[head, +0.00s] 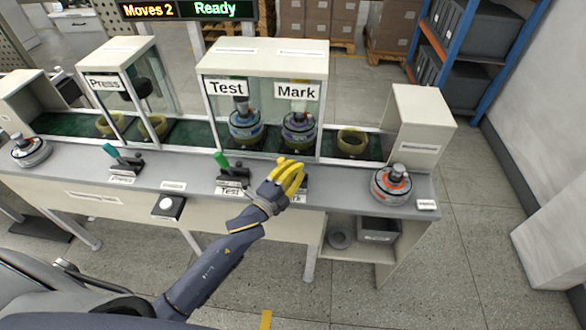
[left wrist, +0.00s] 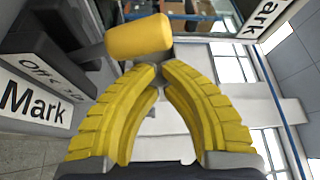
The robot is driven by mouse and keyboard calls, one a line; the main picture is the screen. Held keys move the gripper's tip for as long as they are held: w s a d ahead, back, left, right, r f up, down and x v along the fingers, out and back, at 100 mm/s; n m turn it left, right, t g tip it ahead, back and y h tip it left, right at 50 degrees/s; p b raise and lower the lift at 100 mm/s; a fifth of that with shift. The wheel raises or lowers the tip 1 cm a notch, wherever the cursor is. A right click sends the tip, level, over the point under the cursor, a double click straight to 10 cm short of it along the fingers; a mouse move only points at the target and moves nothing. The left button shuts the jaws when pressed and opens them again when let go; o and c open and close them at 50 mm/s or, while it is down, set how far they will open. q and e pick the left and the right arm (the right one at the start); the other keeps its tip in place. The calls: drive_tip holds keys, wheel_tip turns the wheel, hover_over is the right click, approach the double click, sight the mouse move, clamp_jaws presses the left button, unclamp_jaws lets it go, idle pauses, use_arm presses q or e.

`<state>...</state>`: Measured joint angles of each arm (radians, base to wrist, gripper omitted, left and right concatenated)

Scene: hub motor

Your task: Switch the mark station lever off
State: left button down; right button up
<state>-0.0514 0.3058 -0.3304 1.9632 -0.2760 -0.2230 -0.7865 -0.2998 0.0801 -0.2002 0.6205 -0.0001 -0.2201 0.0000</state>
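The Mark station lever shows in the left wrist view as a yellow handle (left wrist: 138,37) on a grey stem from a dark base (left wrist: 60,60). The base carries "Off" lettering and a "Mark" label (left wrist: 32,101). In the head view the lever is hidden by my left gripper (head: 297,165), at the bench front below the "Mark" sign (head: 297,91). In the left wrist view the yellow fingers of my left gripper (left wrist: 157,74) meet at their tips with nothing between them. The handle lies just beyond the tips; contact cannot be told. My right gripper is not in view.
The Test lever (head: 228,168) and Press lever (head: 122,160) stand left along the bench (head: 320,178). A hub motor (head: 391,184) sits at the right end, another (head: 30,150) at the left. Glazed station housings (head: 265,62) rise behind. Overhead displays read "Moves 2" and "Ready".

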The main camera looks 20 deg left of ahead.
use_arm(q)
drive_tip(key=d, duration=0.1)
drive_tip(key=d+r, duration=0.1)
drive_tip(key=d, duration=0.1)
drive_tip(key=f+v, duration=0.1)
drive_tip(key=v, duration=0.9)
